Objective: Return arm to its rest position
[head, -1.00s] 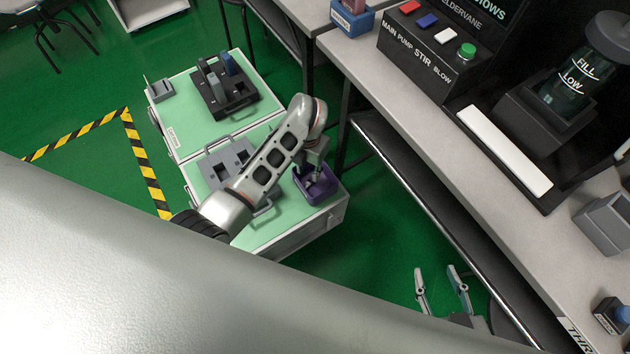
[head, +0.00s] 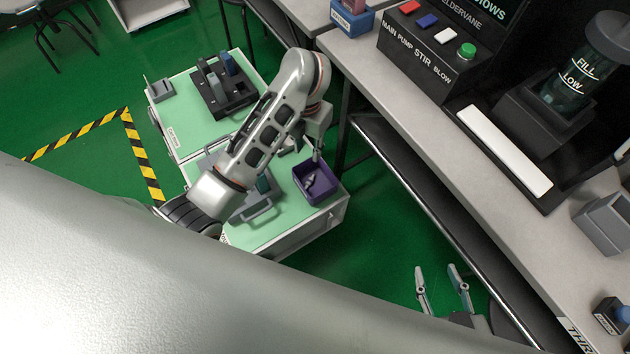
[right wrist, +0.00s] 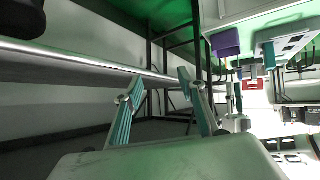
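My left arm reaches in from the left over the green-topped cart (head: 270,232). Its gripper (head: 317,155) hangs just above the back edge of a purple bin (head: 322,196). A small grey item (head: 309,181) lies in the bin. I cannot tell whether the left fingers are apart. My right gripper (head: 441,284) is low at the bottom of the head view, over the floor beside the bench. Its fingers are spread with nothing between them, as the right wrist view (right wrist: 160,96) also shows.
A dark rack (head: 235,101) with upright testers stands on the cart's far part. A grey tray (head: 256,213) is partly hidden by my left arm. The grey bench (head: 440,150), with a black button panel (head: 425,55), runs along the right. Green floor lies between cart and bench.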

